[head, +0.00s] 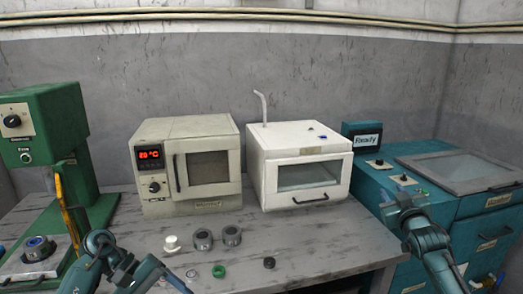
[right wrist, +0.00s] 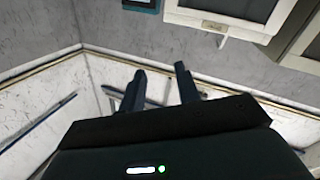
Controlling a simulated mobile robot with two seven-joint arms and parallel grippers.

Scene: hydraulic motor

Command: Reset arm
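My right arm comes in at the lower right of the head view, and its gripper (head: 396,192) is raised in front of the teal cabinet. In the right wrist view the two dark fingers (right wrist: 161,88) stand apart with nothing between them. My left arm (head: 118,262) is bent at the lower left, in front of the workbench. Its far end runs out of the bottom of the picture, so its gripper is not seen.
The grey workbench (head: 325,245) carries a beige oven (head: 190,165), a white chamber (head: 305,165) and several small parts, including a green ring (head: 218,271). A green press (head: 50,150) stands left; the teal cabinet (head: 465,210) stands right.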

